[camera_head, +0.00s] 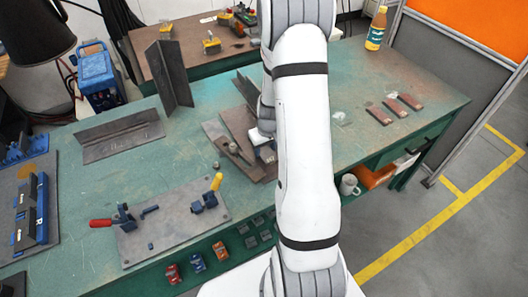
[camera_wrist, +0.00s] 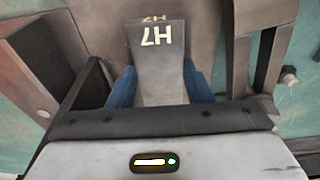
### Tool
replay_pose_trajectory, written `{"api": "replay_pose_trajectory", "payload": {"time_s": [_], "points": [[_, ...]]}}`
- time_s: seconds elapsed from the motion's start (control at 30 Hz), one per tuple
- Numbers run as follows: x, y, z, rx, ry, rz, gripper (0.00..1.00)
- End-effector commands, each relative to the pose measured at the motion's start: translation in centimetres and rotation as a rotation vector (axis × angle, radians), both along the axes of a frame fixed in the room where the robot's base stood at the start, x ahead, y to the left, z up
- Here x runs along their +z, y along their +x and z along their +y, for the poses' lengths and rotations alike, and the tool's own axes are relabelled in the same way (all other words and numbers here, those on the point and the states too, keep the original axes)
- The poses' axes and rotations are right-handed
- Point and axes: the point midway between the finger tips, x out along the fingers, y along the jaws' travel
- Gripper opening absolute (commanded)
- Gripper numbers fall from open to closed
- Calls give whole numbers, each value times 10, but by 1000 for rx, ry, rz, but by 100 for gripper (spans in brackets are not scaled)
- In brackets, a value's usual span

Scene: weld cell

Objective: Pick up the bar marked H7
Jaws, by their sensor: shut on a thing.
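The grey metal bar marked H7 (camera_wrist: 157,60) is in the middle of the wrist view, its white lettering upside down. My gripper (camera_wrist: 160,88) has its blue fingers on both sides of the bar, shut on it. In the head view my gripper (camera_head: 260,140) is mostly hidden behind my white arm, over the green bench. A small part of the bar (camera_head: 269,159) shows there below it, beside brown metal plates. I cannot tell whether the bar rests on something or is raised.
A clamp fixture plate (camera_head: 170,222) lies at the front, another fixture (camera_head: 30,215) at left. Several reddish bars (camera_head: 395,107) lie at right.

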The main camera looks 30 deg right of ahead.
Motion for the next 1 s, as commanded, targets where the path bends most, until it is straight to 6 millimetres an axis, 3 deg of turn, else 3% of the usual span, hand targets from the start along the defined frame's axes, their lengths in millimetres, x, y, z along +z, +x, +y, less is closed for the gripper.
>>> {"api": "replay_pose_trajectory", "payload": {"time_s": [0.27, 0.57, 1.0], "points": [[0, 0, 0, 1, 0, 0, 0], [5, 1, 0, 1, -1, -3, 0], [76, 2, 0, 3, -2, -6, 0]]}}
